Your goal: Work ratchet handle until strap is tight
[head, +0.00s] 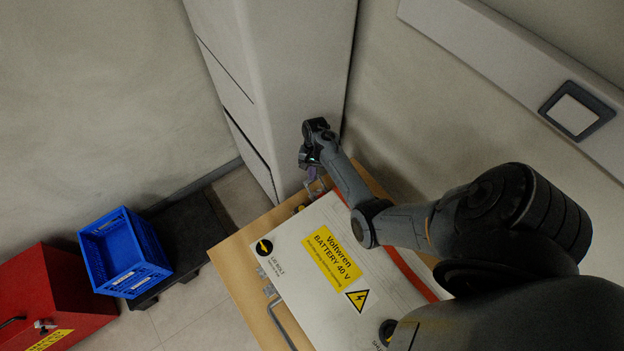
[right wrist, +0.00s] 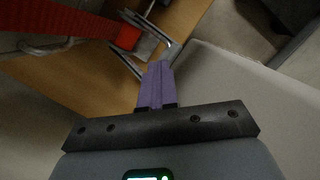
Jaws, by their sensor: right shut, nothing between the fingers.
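My right gripper (head: 312,172) is at the far edge of the wooden board, close to the grey cabinet. In the right wrist view its purple fingers (right wrist: 157,70) are together with nothing between them. Their tips are beside a bare metal frame (right wrist: 150,40), which looks like the ratchet handle; I cannot tell if they touch it. A red strap (right wrist: 60,22) runs in from the upper left to a red piece by the metal. In the head view an orange-red strap (head: 412,272) crosses the white battery box, partly hidden by my right arm. My left gripper is not in view.
The battery box (head: 300,258) lies on the wooden board (head: 238,258), with metal fittings along the board's left side. The grey cabinet (head: 290,70) stands just behind my gripper. A blue crate (head: 118,250) and a red box (head: 50,290) stand at the left.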

